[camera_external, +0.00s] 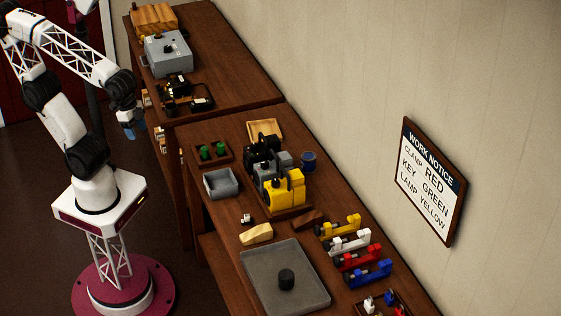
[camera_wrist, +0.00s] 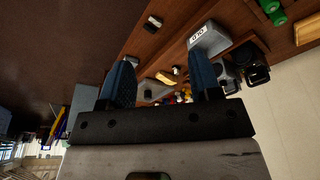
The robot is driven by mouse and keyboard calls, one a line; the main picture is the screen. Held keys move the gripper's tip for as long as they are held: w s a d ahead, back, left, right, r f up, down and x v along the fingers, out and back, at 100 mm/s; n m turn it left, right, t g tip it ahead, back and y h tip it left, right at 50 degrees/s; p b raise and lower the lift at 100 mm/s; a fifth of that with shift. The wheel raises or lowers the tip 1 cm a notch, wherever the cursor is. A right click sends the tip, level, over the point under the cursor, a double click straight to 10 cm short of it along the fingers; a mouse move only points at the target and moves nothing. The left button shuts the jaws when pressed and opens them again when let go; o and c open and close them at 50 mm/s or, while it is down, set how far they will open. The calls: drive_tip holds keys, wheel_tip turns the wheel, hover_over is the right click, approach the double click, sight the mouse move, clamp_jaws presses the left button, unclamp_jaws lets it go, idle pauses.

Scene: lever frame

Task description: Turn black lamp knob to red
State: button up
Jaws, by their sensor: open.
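My gripper (camera_external: 131,131) hangs in the air left of the benches, apart from everything on them. In the wrist view its two blue fingers (camera_wrist: 163,80) are spread with nothing held between them. A grey box (camera_external: 180,62) on the far bench has a small dark knob (camera_external: 168,49) on top. A black device (camera_external: 178,90) lies in front of it. On the near bench stand a black unit (camera_external: 258,150), a grey one and a yellow one (camera_external: 285,190), close together. I cannot tell which part is the black lamp knob or what colour it is set to.
A wall sign (camera_external: 432,180) reads clamp red, key green, lamp yellow. The air around my gripper is clear.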

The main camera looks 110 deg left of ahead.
drive_tip(key=shift+a, duration=0.1)
drive_tip(key=w+a+f+m+t+y, duration=0.1)
drive_tip(key=w+a+f+m+y, duration=0.1)
drive_tip(key=w+a+m+y, duration=0.7)
drive_tip(key=w+a+f+m+t+y, duration=0.1)
drive_tip(key=w+a+f+m+y, duration=0.25)
drive_tip(key=a, duration=0.85)
drive_tip(key=m+t+h, duration=0.2)
drive_tip(key=m+t, duration=0.8)
drive_tip(key=m, duration=0.6)
approach(254, 147)
drive_tip(key=a, duration=0.2)
drive_tip(key=shift+d+f, duration=0.1)
drive_tip(key=shift+x, duration=3.85)
